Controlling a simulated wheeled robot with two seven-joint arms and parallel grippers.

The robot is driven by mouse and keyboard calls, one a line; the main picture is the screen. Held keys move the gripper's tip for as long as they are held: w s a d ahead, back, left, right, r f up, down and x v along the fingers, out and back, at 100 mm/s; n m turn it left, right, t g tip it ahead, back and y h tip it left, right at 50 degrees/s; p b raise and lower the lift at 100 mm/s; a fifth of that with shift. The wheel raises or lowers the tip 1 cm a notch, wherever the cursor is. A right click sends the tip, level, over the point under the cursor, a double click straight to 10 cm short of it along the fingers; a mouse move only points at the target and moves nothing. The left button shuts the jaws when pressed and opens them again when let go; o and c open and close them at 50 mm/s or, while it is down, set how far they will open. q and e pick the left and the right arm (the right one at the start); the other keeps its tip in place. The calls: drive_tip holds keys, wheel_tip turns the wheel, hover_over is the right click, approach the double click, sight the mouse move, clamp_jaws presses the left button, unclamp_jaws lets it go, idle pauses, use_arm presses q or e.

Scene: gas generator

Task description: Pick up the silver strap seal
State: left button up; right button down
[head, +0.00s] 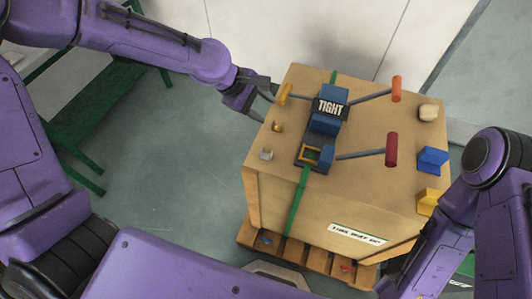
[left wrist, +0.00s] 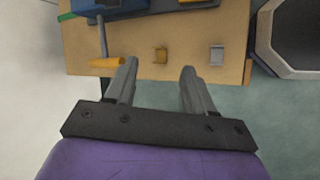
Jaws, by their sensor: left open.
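The silver strap seal (head: 265,154) is a small grey piece on the left edge of the box top, nearest the front of several small pieces there. In the left wrist view the silver seal (left wrist: 216,55) lies beyond and right of the fingertips. My left gripper (head: 263,102) is open and empty at the box's far left edge. In the left wrist view, the open fingers (left wrist: 159,68) point towards a brass seal (left wrist: 160,55), apart from the silver one. My right arm is at the lower right; its fingers cannot be made out clearly.
The cardboard box (head: 330,207) stands on a wooden pallet (head: 283,247). A strapping tool marked TIGHT (head: 331,107) with orange (head: 396,90) and red (head: 391,150) handles sits on top. An orange handle (head: 285,94) is close to my left fingers. Blue (head: 432,159) and yellow (head: 428,202) pieces lie right.

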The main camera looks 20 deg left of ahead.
sight(267, 152)
use_arm(q)
drive_tip(key=s+a+f+n+g+y, duration=0.1)
drive_tip(key=s+a+n+g, duration=0.15)
drive_tip(key=s+g, duration=0.2)
drive_tip(key=shift+n, duration=0.35)
drive_tip(key=x, duration=1.1)
drive_tip(key=shift+s+d+r, duration=0.1)
drive_tip(key=shift+s+d, duration=0.05)
drive_tip(key=shift+d, duration=0.3)
clamp_jaws()
